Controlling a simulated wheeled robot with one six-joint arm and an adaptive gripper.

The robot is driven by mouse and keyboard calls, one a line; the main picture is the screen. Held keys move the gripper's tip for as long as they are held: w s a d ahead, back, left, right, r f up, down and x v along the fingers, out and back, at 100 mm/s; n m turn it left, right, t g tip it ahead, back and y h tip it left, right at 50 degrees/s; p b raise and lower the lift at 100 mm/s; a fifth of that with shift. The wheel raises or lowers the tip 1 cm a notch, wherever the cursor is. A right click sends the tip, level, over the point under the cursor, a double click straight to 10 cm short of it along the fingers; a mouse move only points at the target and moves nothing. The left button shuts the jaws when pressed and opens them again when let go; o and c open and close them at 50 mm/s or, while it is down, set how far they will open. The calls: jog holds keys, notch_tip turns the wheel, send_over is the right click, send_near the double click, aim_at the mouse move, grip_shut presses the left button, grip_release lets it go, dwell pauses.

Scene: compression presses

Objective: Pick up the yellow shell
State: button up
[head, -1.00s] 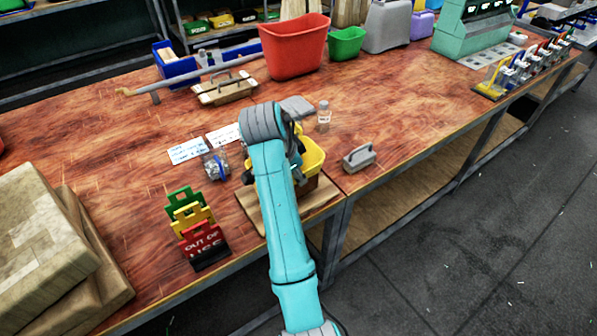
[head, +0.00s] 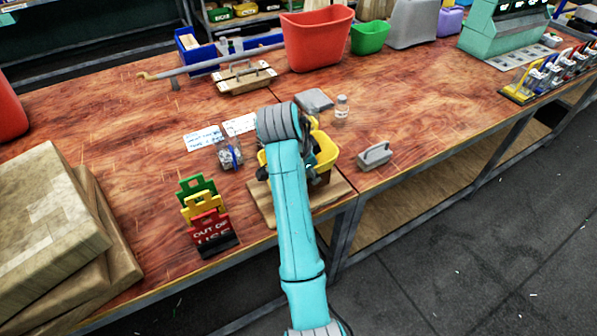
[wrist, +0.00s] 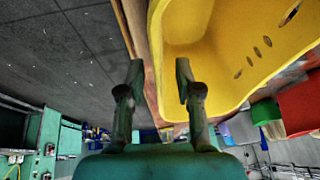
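The yellow shell (head: 326,150) is an open, rounded tub above a wooden board at the table's front edge. In the head view my arm hides much of it. In the wrist view the yellow shell (wrist: 215,60) fills the upper right, with a row of slots in one wall. My gripper (wrist: 160,68) is open, its two dark fingers apart. The shell's left edge lies between the fingertips in the picture; the right finger overlaps the yellow wall. I cannot tell whether either finger touches it. The head view hides the fingertips behind the arm.
The wooden board (head: 335,194) is under the shell. A grey-handled block (head: 375,156) is to its right and a small bottle (head: 341,108) behind. Stacked signs (head: 208,222) stand at left. A red bin (head: 316,40) stands at the back. The table's right middle is clear.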

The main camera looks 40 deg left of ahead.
grip_shut()
jog(key=shift+r, duration=0.15)
